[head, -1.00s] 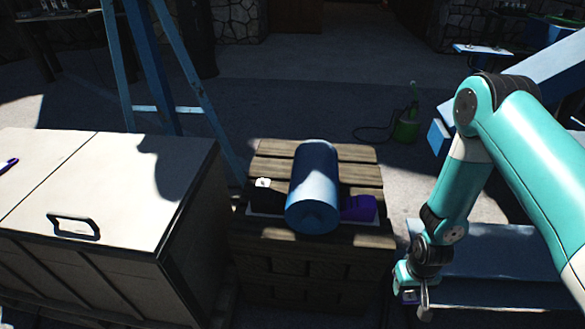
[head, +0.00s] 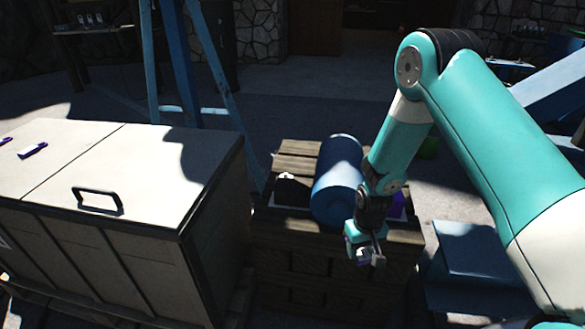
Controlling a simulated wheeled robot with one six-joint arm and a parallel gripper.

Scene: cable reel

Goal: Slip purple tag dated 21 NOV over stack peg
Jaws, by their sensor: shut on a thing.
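My gripper (head: 371,261) is shut on a small purple and white piece (head: 362,255), which looks like a purple tag; its date is too small to read. The gripper hangs at the near right edge of the wooden crate, in front of the large blue cylinder (head: 338,180). Another purple and white tag (head: 33,150) lies on the pale chest lid, its writing unreadable. Part of a further purple piece (head: 6,141) shows at the left edge. I cannot make out a stack peg.
The slatted wooden crate (head: 298,148) bears the cylinder, with a dark piece (head: 292,190) to its left and a purple piece (head: 397,205) to its right, partly behind my arm. The pale chest (head: 150,158) with a black handle stands left. A blue surface (head: 470,262) is right.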

